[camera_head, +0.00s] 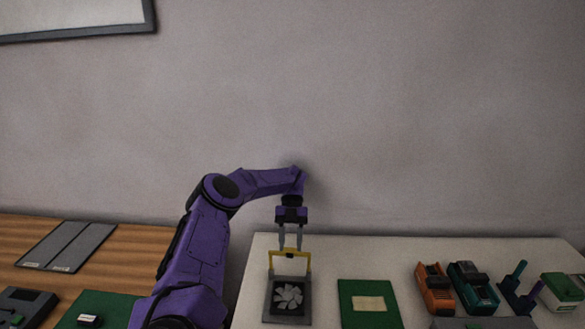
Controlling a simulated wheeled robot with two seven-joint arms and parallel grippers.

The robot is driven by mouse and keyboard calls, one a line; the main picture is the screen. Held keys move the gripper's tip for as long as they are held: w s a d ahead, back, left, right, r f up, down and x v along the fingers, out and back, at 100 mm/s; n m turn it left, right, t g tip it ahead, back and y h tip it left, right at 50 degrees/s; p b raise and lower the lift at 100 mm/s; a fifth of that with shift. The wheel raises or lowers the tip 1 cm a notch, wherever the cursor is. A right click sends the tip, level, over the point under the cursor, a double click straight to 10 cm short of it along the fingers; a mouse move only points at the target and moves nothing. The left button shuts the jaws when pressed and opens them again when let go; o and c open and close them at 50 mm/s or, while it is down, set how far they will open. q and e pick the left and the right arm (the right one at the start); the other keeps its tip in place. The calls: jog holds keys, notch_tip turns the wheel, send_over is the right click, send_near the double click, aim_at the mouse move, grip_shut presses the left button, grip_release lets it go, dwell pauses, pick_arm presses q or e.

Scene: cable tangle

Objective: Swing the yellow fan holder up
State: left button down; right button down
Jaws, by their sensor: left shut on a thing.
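The yellow fan holder (272,262) is a thin frame that stands raised at the back edge of the dark fan unit (268,310). The grey fan (288,297) sits in that unit on the white table. My left gripper (290,247) comes down from above with its fingers at the holder's top bar. It is shut on the bar near its middle. The exact tilt of the holder is hard to tell from this view. My right gripper is not in view.
A green board with a pale label (352,312) lies right of the fan unit. Orange (434,289) and teal (475,298) devices and a dark stand (517,297) are farther right. A wooden table (130,262) with a grey panel (68,246) is at left. The wall is behind.

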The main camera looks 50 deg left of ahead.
pick_arm(q)
jog(key=shift+s+a+f, duration=0.1)
jog(key=shift+f, duration=0.2)
jog(key=c, duration=1)
grip_release()
jog(key=o, duration=0.4)
jog(key=shift+f, duration=0.1)
notch_tip(320, 180, up, 4)
jog(key=shift+f, duration=0.1)
jog(key=d+r, duration=0.1)
jog(key=s+d+r, duration=0.1)
jog(key=r, duration=0.1)
jog(key=s+d+r, duration=0.1)
jog(key=shift+s+r, duration=0.1)
jog(key=shift+r, duration=0.15)
jog(key=s+d+r, duration=0.4)
jog(key=s+d, duration=0.2)
jog(key=d, duration=0.1)
jog(key=shift+d+r, duration=0.25)
